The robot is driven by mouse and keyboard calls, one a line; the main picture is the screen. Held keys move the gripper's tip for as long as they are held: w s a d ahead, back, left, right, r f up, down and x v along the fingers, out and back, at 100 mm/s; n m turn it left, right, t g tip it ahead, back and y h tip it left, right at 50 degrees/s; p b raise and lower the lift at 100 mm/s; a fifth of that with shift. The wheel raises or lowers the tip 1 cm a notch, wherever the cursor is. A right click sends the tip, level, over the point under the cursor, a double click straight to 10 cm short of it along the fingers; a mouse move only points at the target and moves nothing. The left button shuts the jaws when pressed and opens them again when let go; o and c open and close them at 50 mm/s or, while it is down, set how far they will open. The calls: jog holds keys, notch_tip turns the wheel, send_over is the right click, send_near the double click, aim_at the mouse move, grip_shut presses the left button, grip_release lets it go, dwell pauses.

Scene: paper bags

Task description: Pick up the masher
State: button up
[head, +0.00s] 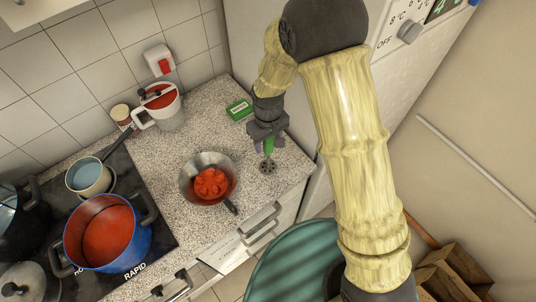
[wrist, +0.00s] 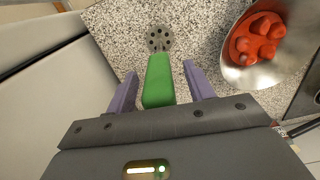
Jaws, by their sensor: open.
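The masher has a green handle (wrist: 158,82) and a dark round head with holes (wrist: 158,39). In the head view its head (head: 267,166) rests on or just above the speckled counter, right of the steel pan. My gripper (wrist: 160,88) is open, with its two purple fingers on either side of the green handle. A gap shows between each finger and the handle. In the head view my gripper (head: 265,146) is over the masher and hides the upper part of its handle.
A steel pan (head: 190,190) with red food stands left of the masher. A green box (head: 239,109) lies behind. A blue pot (head: 140,245) and other cookware are on the hob at left. The counter's front edge is close, with drawers below and a tall white appliance at right.

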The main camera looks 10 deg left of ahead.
jog(key=c, duration=1.1)
notch_tip(320, 180, up, 10)
jog(key=b, duration=0.3)
dwell(0.4)
